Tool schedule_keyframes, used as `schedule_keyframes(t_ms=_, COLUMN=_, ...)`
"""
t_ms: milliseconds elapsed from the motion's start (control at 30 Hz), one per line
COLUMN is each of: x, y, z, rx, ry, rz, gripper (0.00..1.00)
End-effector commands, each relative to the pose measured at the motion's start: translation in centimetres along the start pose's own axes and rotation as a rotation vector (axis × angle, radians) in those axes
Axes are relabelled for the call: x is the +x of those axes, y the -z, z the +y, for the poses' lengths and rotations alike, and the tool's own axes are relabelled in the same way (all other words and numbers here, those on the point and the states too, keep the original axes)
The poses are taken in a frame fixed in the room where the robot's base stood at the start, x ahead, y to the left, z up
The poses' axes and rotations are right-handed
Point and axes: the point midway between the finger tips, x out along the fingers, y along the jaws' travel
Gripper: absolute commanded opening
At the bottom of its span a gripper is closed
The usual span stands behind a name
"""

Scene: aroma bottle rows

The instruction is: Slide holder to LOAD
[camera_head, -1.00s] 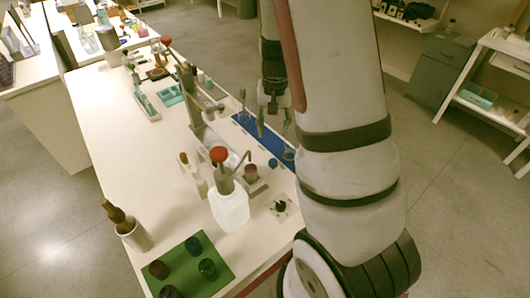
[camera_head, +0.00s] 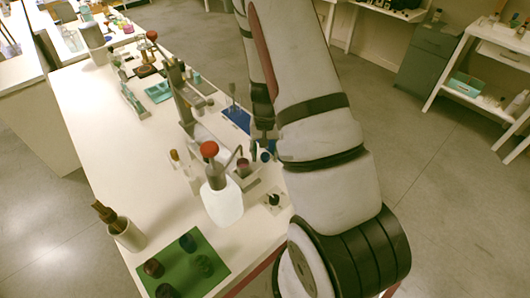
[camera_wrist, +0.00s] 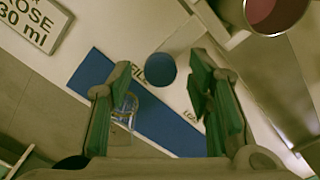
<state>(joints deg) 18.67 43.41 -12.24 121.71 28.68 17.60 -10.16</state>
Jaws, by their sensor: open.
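My gripper (camera_head: 262,142) hangs low over the right edge of the bench, beside the dispensing station. In the wrist view my gripper (camera_wrist: 153,88) is open, with a finger on each side and nothing held. A blue round knob-like piece (camera_wrist: 161,69) lies ahead, between the fingertips in the picture; it is apart from both. The knob also shows in the head view (camera_head: 265,157). Letters partly show on the pale surface near it, partly covered by the knob and fingers; I cannot read LOAD. A grey holder-like block (camera_head: 246,182) carries a dark reddish jar (camera_head: 243,167).
A white pump bottle (camera_head: 221,200) stands left of the jar. A blue strip (camera_wrist: 158,123) runs beneath my gripper, with a clear glass (camera_wrist: 125,108) on it near the left finger. A sign reading "OSE 30 ml" (camera_wrist: 35,20) is at upper left. A green mat (camera_head: 185,262) lies in front.

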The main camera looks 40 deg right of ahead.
Motion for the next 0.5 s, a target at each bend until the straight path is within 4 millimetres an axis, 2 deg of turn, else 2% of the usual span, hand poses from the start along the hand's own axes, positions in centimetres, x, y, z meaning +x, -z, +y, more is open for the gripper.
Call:
schedule_keyframes(t_ms=333, x=0.4, y=0.01, z=-0.04, rx=0.0, ry=0.001, rz=0.0, gripper=0.46)
schedule_keyframes(t_ms=367, x=0.39, y=0.01, z=-0.04, rx=0.0, ry=0.001, rz=0.0, gripper=0.42)
schedule_keyframes(t_ms=500, x=0.39, y=0.01, z=-0.04, rx=0.0, ry=0.001, rz=0.0, gripper=0.1)
